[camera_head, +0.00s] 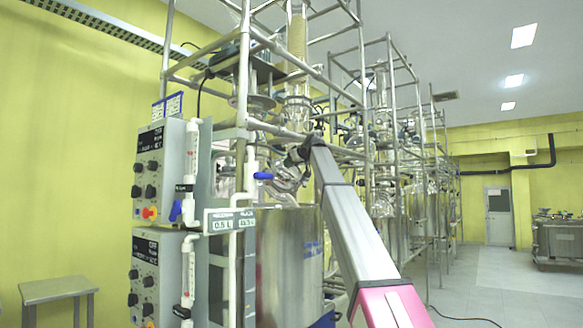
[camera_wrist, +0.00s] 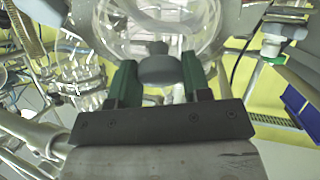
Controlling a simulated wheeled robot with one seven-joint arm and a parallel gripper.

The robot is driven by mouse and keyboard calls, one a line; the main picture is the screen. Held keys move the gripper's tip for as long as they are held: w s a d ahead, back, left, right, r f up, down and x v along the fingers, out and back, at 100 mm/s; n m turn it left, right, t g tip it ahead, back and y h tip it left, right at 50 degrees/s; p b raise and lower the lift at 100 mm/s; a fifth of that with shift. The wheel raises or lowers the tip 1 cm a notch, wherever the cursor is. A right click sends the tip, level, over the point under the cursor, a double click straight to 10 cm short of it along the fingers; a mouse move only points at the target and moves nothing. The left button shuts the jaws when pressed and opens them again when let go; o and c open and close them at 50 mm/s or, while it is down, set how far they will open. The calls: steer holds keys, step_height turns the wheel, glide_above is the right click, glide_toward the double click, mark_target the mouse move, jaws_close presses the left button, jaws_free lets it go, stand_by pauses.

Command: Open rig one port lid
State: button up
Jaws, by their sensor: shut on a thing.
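The port lid of the near rig shows in the wrist view as a dark grey round knob (camera_wrist: 158,66) against the clear glass reactor vessel (camera_wrist: 115,28). My gripper (camera_wrist: 159,72) has its two green-lined fingers on either side of this knob and is shut on it. The lid appears to sit at the glass; whether it is seated or lifted I cannot tell. In the head view my arm reaches up into the frame of the near rig, and my gripper (camera_head: 290,160) is small there beside the glassware. The lid cannot be made out in that view.
Metal frame tubes (camera_head: 243,80) surround the glassware closely. More rigs stand behind.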

steer(key=s+t+h, duration=0.1)
steer(key=s+r+m+t+h, duration=0.1)
steer(key=s, duration=0.1)
steer(key=s+a+t+h, duration=0.1)
steer(key=s+h, duration=0.1)
steer(key=shift+a+r+t, duration=0.1)
steer(key=shift+r+t, duration=0.1)
steer(key=shift+t, duration=0.1)
steer(key=shift+s+a+r+m+t+h, duration=0.1)
steer(key=shift+s+a+m+t+h, duration=0.3)
steer(key=shift+s+h, duration=0.35)
steer(key=shift+s+a+r+m+t+h, duration=0.1)
steer(key=shift+s+a+m+t+h, duration=0.3)
steer(key=shift+h, duration=0.5)
steer(key=shift+s+a+m+t+h, duration=0.35)
steer(key=shift+s+t+h, duration=0.25)
steer(key=shift+h, duration=0.25)
steer(key=shift+s, duration=0.1)
steer(key=o, duration=1.3)
steer(key=shift+c, duration=0.2)
steer(key=s, duration=1)
steer(key=shift+s+a+r, duration=0.25)
steer(key=shift+s+r, duration=0.1)
steer(key=shift+c, duration=0.3)
